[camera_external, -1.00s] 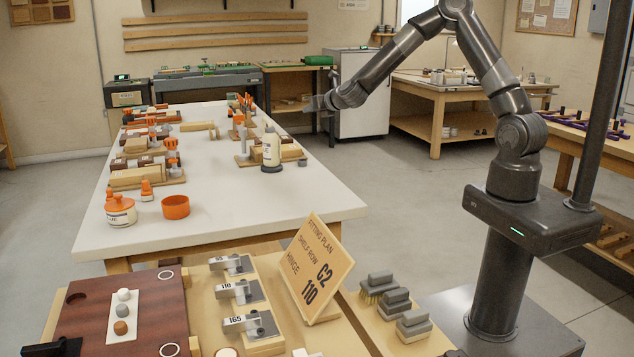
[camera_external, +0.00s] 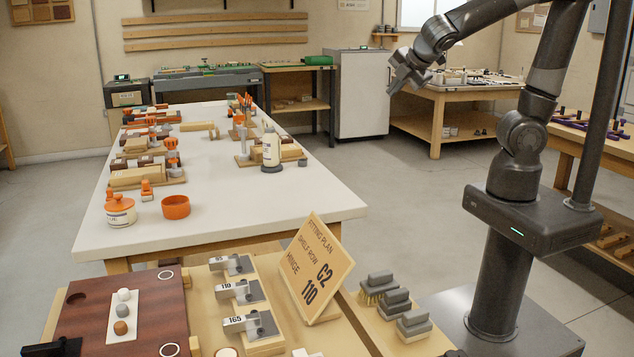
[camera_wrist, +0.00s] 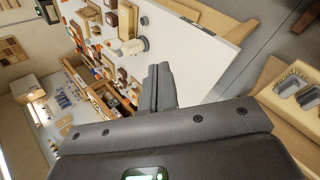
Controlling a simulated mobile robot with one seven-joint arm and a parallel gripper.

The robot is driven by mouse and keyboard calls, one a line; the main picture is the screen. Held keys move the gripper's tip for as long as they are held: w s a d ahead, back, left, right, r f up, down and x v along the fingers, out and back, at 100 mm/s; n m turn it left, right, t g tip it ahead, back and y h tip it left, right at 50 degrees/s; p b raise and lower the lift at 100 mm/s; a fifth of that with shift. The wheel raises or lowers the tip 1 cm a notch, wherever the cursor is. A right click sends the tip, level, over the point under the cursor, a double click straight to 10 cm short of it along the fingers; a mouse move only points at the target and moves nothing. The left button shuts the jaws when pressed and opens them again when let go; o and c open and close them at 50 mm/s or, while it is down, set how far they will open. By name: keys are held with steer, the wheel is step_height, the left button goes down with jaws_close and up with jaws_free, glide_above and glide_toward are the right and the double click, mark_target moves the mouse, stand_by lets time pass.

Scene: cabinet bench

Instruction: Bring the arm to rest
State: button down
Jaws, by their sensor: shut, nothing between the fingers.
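My gripper (camera_external: 398,82) is raised in the air at the upper right of the external view, in front of the white cabinet and well clear of the tables. Its fingers are shut with nothing between them. In the wrist view the closed fingers (camera_wrist: 159,88) appear against the white bench top, tilted in the picture. My arm is folded up above its base, and its upper links run out of the top of the external view.
A long white bench (camera_external: 240,205) holds a glue bottle (camera_external: 271,148), an orange cup (camera_external: 175,206) and several wooden parts. A fitting plan sign (camera_external: 317,268) stands on the near bench beside hinge blocks and brushes (camera_external: 378,287). Open floor lies around the gripper's side.

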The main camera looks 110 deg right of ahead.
steer(key=s+a+m+t+y, duration=0.1)
steer(key=s+a+m+y, duration=0.2)
steer(key=a, duration=0.5)
steer(key=s+a+m+t+y, duration=0.2)
steer(key=s+a+y, duration=0.3)
steer(key=a, duration=0.4)
steer(key=shift+s+r+m, duration=0.25)
steer(key=shift+r+m, duration=0.15)
